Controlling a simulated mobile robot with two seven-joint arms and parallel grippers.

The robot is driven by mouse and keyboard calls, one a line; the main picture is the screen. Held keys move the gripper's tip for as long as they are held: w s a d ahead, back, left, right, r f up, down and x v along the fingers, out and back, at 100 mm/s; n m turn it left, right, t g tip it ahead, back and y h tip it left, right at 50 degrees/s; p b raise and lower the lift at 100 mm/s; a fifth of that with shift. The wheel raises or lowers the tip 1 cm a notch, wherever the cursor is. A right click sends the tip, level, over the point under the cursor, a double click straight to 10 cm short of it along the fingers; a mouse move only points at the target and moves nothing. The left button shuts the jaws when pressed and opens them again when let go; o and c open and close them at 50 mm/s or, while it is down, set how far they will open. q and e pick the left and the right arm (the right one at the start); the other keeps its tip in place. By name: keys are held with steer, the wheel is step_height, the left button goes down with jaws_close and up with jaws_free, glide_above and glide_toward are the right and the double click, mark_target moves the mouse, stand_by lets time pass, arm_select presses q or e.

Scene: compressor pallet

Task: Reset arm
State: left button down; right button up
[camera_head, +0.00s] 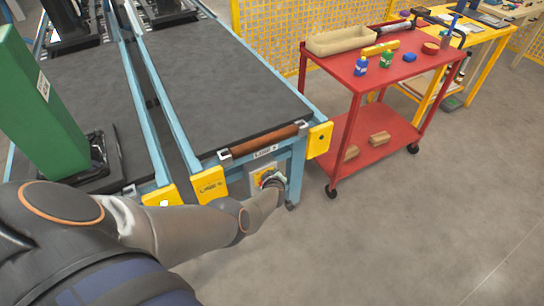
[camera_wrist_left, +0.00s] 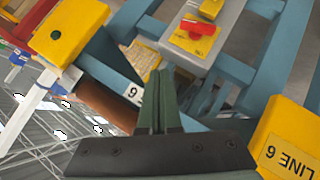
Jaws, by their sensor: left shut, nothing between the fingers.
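My left arm reaches in from the lower left of the head view. Its gripper (camera_head: 273,180) is at the front end of the right-hand conveyor (camera_head: 225,85), at a grey control box (camera_head: 252,181) with a yellow panel. In the left wrist view, the gripper (camera_wrist_left: 163,80) is shut with nothing between its fingers. The yellow panel (camera_wrist_left: 187,42) with a red button or switch (camera_wrist_left: 198,27) shows beyond the fingertips. In that view the fingers look apart from the red part. My right gripper is not in view.
Yellow end blocks (camera_head: 319,139) and a brown roller (camera_head: 264,140) sit close around the gripper. A green column (camera_head: 40,95) stands on the left conveyor. A red cart (camera_head: 375,85) with bottles and a tray stands right. The floor (camera_head: 400,230) at lower right is clear.

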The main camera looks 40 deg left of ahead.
arm_select(q)
steer(key=shift+s+d+r, duration=0.1)
steer(key=shift+r, duration=0.05)
stand_by(0.6)
steer(key=s+a+m+t+h, duration=0.2)
steer(key=s+m, duration=0.6)
steer(key=s+d+r+m+h, duration=0.1)
steer(key=s+d+m+h, duration=0.1)
steer(key=s+d, duration=0.5)
steer(key=s+d+r+m+g+h, duration=0.1)
steer(key=s+d+r+m+h, duration=0.1)
steer(key=s+d+m, duration=0.2)
steer(key=s+d+r+m+h, duration=0.2)
steer(key=s+d+m, duration=0.2)
steer(key=s+d, duration=0.6)
steer(key=d, duration=0.2)
steer(key=shift+d+r+g+h, duration=0.15)
steer(key=shift+d+g+h, duration=0.15)
steer(key=shift+h, duration=0.1)
